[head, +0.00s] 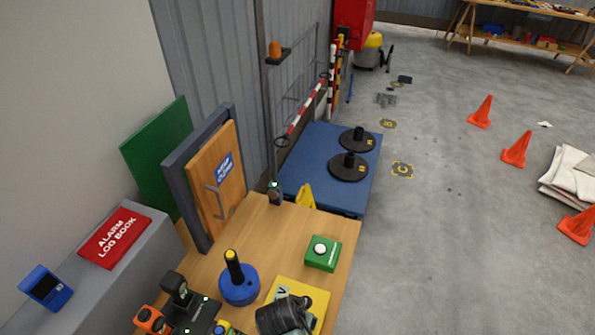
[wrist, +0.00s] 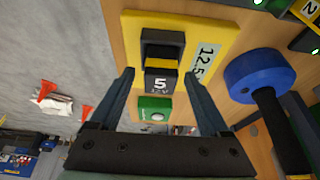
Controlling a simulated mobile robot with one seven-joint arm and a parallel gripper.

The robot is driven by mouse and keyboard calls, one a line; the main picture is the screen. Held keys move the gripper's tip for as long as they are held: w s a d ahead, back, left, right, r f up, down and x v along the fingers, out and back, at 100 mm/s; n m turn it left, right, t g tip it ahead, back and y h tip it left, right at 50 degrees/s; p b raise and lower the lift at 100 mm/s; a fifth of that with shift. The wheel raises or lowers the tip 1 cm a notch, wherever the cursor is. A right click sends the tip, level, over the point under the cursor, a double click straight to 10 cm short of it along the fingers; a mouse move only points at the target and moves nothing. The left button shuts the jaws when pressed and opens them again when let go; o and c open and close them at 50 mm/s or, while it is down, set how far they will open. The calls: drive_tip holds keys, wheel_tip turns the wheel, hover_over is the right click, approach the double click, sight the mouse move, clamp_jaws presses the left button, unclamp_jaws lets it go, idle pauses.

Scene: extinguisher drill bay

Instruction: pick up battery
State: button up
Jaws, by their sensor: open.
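A black battery (wrist: 160,57) with a yellow stripe and the number 5 stands on a yellow plate (wrist: 132,32) marked 12.5. In the wrist view my gripper (wrist: 159,72) is open, with one finger on each side of the battery's numbered end. No contact with the battery is visible. In the head view my gripper (head: 284,316) is over the yellow plate (head: 318,296) at the bottom edge and hides the battery.
A green box with a white button (head: 323,253) and a blue round base with a black-and-yellow handle (head: 238,285) stand close by on the wooden table (head: 275,232). A charger with green lights (head: 196,318) is at left. Orange cones (head: 516,150) stand on the floor.

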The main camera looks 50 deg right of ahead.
clamp_jaws()
idle(0.4)
drive_tip(key=shift+r, duration=0.15)
